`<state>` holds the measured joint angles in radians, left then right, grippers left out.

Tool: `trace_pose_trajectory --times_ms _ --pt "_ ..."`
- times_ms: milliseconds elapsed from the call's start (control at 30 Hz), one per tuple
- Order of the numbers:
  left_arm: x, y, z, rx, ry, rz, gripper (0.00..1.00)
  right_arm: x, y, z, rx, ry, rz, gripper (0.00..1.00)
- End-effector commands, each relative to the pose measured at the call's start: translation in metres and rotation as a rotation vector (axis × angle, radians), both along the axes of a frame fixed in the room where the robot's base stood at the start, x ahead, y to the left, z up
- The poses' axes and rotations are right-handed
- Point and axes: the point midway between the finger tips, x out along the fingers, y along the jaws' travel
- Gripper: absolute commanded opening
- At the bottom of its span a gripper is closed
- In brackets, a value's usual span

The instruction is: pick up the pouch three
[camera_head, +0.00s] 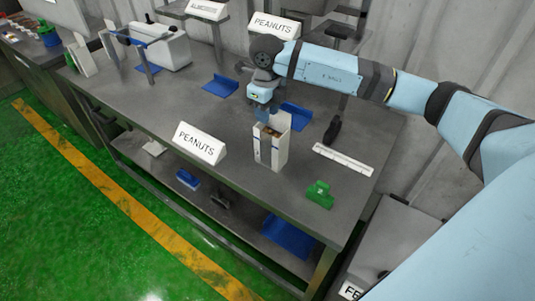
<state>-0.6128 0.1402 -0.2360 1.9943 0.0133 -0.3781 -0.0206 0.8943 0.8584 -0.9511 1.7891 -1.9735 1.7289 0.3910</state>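A tall white open-topped container (279,156) with dark blue marks stands upright on the grey table, with something brown visible in its top. My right gripper (265,113) points down right over the top of this container. Its fingertips are small and partly merge with the container's rim, so I cannot tell whether they are open, shut or touching anything. No label reading pouch three is legible, so I cannot tell which thing is the pouch. My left gripper is out of view.
A white PEANUTS sign (200,143) stands left of the container. A green block (320,194) and a white strip (343,159) lie to its right. Blue scoop-like pieces (220,86) lie behind. The grey table (150,105) has clear room at left-centre.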

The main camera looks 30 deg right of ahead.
Motion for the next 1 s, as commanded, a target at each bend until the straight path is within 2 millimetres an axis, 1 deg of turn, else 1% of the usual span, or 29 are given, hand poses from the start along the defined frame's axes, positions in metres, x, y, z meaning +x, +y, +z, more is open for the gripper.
trace_pose_trajectory --times_ms 33,100,200,467,600,700,833,1000 --pt "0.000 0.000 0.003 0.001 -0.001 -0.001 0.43 -0.001 0.000 -0.010 0.001 0.004 0.000 0.33" --pt "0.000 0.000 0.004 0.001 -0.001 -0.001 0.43 -0.001 0.000 -0.024 0.002 0.004 0.000 0.33" --pt "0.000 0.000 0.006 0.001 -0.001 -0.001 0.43 0.000 0.001 -0.038 0.002 0.002 0.001 0.33" --pt "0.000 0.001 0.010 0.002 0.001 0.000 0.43 0.001 0.001 -0.057 0.004 0.001 0.001 0.33" --pt "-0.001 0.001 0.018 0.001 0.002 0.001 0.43 0.004 0.001 -0.079 0.003 0.003 0.002 0.33" --pt "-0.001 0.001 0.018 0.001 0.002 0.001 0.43 0.004 0.001 -0.093 0.004 0.003 0.002 0.33" --pt "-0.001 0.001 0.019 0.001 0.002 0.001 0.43 0.005 0.001 -0.100 0.004 -0.001 0.002 0.33" --pt "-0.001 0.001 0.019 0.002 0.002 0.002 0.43 0.005 0.001 -0.101 0.004 -0.002 0.002 0.33"
